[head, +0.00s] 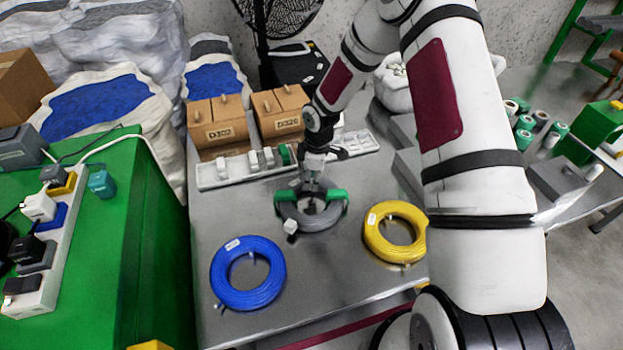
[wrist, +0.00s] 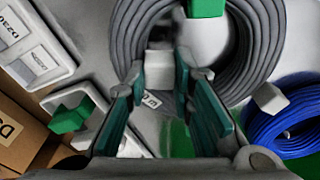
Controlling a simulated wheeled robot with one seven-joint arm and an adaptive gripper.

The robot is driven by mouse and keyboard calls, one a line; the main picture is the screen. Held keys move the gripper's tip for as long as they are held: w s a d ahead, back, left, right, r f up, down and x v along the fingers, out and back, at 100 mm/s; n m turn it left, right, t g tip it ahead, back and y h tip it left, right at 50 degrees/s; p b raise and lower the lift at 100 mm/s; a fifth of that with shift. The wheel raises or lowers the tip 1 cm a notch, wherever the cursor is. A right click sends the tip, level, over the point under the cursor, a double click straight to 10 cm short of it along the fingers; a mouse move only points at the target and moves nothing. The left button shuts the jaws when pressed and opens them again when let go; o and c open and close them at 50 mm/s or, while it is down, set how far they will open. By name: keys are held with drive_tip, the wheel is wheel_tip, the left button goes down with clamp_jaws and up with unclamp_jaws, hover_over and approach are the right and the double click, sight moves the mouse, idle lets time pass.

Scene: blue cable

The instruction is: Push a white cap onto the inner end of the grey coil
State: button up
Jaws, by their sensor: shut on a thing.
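The grey coil (head: 318,222) lies flat on the metal table, directly under my gripper (head: 312,197). In the wrist view the coil (wrist: 262,40) fills the top. My gripper (wrist: 160,72) is shut on a white cap (wrist: 158,70), which sits between the fingertips at the coil's inner edge. Whether the cap is on the inner cable end cannot be told. Another white cap (head: 290,227) sits at the coil's outer side, on the side toward the blue coil; it also shows in the wrist view (wrist: 270,97). A green block (wrist: 207,8) shows at the wrist view's top edge.
A blue coil (head: 248,272) lies front left and a yellow coil (head: 395,232) to the right. Behind stand a white tray (head: 222,177) with white and green pieces and cardboard boxes (head: 218,122). A green bench (head: 130,240) is at left. Bare table lies between the coils.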

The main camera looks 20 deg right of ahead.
drive_tip(key=shift+s+f+b, duration=0.15)
drive_tip(key=shift+f+b, duration=0.45)
drive_tip(key=shift+f, duration=0.15)
idle(4.3)
drive_tip(key=o, duration=0.5)
drive_tip(key=o, duration=0.7)
drive_tip(key=shift+c, duration=0.2)
drive_tip(key=shift+r, duration=0.1)
drive_tip(key=shift+r, duration=0.2)
drive_tip(key=shift+r+p, duration=1.3)
drive_tip(key=shift+r, duration=2)
